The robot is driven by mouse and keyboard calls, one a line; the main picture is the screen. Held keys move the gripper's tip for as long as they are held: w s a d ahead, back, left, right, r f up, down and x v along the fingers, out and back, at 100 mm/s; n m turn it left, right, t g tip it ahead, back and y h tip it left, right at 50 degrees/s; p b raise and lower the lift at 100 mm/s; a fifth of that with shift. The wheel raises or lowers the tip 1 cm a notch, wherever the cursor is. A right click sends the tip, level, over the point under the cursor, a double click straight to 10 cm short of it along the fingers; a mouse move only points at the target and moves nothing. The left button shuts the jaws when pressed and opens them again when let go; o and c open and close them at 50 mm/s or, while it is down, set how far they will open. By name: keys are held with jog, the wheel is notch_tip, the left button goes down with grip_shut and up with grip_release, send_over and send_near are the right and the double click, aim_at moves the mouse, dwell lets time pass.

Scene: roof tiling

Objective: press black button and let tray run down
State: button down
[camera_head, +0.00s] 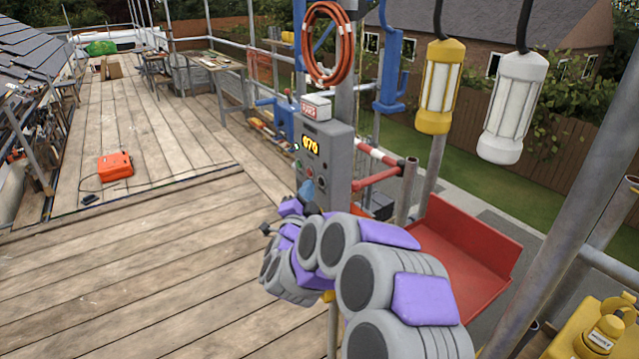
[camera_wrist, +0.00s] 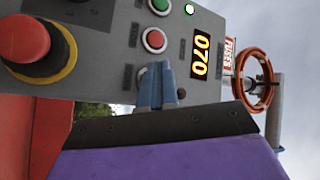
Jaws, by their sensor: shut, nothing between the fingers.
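The grey control box (camera_head: 325,160) stands on a post in the middle of the head view, and its panel fills the top of the wrist view (camera_wrist: 115,35). A lit display (camera_wrist: 201,55) reads 070. A green button (camera_wrist: 159,5) and a red button (camera_wrist: 154,40) lie in a row. Below the red one, my gripper's blue fingers (camera_wrist: 157,68) are shut and empty, against or just before the panel. They mostly hide a round button there; its colour and whether it is pressed cannot be told. The red tray (camera_head: 465,255) is beyond my arm at right.
A large red knob with a yellow collar (camera_wrist: 22,40) is beside the buttons. A coiled orange hose (camera_head: 328,45) hangs above the box. Yellow (camera_head: 440,85) and white (camera_head: 514,105) lamps hang at right. The plank deck at left is mostly clear, with an orange case (camera_head: 115,166).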

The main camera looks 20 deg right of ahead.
jog(key=shift+d, duration=0.1)
jog(key=shift+w+d, duration=0.1)
jog(key=shift+d, duration=0.3)
